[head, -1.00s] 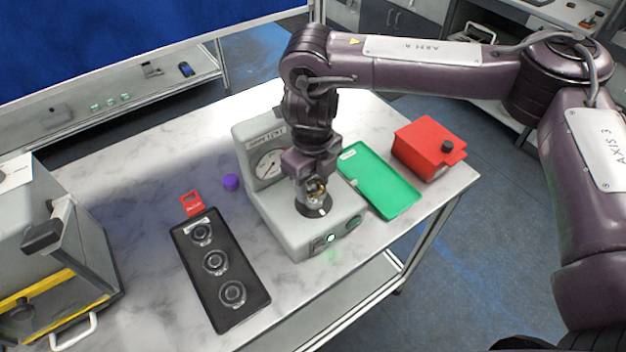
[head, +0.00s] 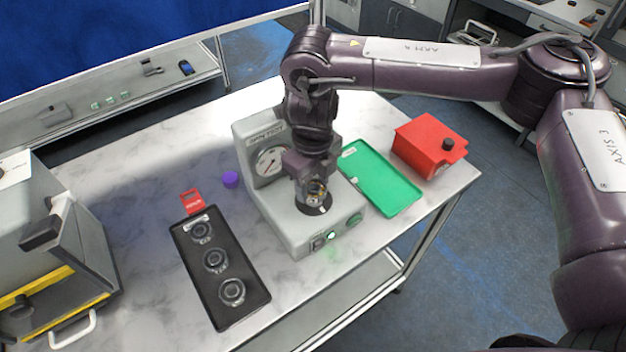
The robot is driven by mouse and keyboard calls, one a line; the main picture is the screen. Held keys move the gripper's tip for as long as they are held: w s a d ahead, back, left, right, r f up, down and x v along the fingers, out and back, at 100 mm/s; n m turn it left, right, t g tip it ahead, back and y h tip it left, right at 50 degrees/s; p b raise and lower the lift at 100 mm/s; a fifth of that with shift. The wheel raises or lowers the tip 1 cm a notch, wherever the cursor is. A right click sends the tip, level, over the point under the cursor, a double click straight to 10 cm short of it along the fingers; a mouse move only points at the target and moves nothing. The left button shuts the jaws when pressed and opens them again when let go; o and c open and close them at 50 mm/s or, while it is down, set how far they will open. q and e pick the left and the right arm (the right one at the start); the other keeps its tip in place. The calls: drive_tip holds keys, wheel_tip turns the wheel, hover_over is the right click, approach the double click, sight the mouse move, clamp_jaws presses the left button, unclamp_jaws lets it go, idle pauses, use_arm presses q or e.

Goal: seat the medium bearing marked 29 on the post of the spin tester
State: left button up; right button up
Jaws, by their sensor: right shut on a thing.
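The grey spin tester (head: 285,225) stands on the marble-topped table with a round dial on its back housing and a lit green button in front. My right gripper (head: 315,191) points down over the tester's round black seat (head: 313,208). It is shut on a small metallic ring-like part, apparently a bearing, right above or at the seat. The fingers hide most of this part and the post, so I cannot read a mark or tell whether it is seated. A black tray (head: 240,312) at left holds three round ring-shaped items in a row. My left gripper is not in view.
A green tray (head: 402,207) and a red box with a black knob (head: 420,158) lie right of the tester. A grey machine (head: 60,250) stands at far left.

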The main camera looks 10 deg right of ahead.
drive_tip(key=shift+f, duration=0.45)
idle(0.5)
drive_tip(key=o, duration=1.5)
drive_tip(key=shift+s, duration=0.1)
drive_tip(key=shift+r, duration=0.1)
wheel_tip(320, 180, up, 7)
drive_tip(key=p, duration=0.7)
drive_tip(key=shift+r, duration=0.2)
drive_tip(key=shift+f, duration=0.1)
